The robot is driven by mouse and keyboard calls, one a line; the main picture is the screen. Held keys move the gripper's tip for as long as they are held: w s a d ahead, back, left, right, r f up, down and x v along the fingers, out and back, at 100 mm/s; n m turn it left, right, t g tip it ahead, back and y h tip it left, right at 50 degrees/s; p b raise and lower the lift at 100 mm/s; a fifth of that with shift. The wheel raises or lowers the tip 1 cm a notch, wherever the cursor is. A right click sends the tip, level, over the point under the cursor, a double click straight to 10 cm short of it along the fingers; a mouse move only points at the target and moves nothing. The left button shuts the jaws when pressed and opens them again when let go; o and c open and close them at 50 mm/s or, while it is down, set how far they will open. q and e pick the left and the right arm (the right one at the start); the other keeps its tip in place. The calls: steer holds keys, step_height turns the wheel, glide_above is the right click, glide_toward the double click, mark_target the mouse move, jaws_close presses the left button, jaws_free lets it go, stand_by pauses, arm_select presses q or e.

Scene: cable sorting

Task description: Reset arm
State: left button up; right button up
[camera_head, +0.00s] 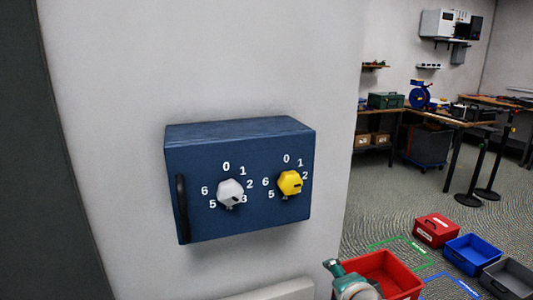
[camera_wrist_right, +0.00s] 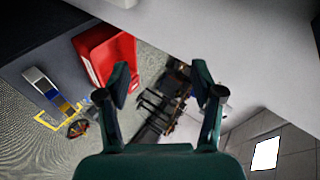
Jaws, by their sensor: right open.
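My right gripper (camera_head: 332,266) shows at the bottom edge of the head view, in front of a red crate and below and to the right of a blue wall box (camera_head: 215,225). Only a small teal and grey part of it shows there. In the right wrist view the right gripper (camera_wrist_right: 162,82) has its two dark green fingers spread apart with nothing between them. The box has a white knob (camera_head: 230,190), a yellow knob (camera_head: 290,182) and a dark handle (camera_head: 182,208). The gripper is apart from the box. My left gripper is not in view.
A large red crate (camera_head: 408,290) is at the lower right, with a small red bin (camera_head: 436,219), a blue bin (camera_head: 472,239) and a grey bin (camera_head: 509,270) on the floor. Workbenches and black posts (camera_head: 475,165) stand behind. Open floor lies between.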

steer(key=s+d+f+n+g+p, duration=0.2)
steer(key=s+f+g, duration=0.15)
steer(key=f, duration=0.85)
steer(key=s+d+f+n+g+p, duration=0.1)
steer(key=s+d+f+n+g, duration=0.3)
steer(key=f, duration=0.9)
steer(key=s+a+f+n+g+y, duration=0.1)
steer(key=s+a+f+n, duration=0.1)
steer(key=s, duration=0.3)
steer(key=s+a+f+n+g+y+p, duration=0.1)
steer(key=s+a+f+n, duration=0.1)
steer(key=s, duration=0.4)
steer(key=s+a+f+n+g+y, duration=0.1)
steer(key=s+a+f+n, duration=0.1)
steer(key=s+a+f, duration=0.2)
steer(key=shift+s+a+f+y, duration=0.3)
steer(key=shift+s+a, duration=0.15)
steer(key=shift+s, duration=0.25)
steer(key=shift+g, duration=0.25)
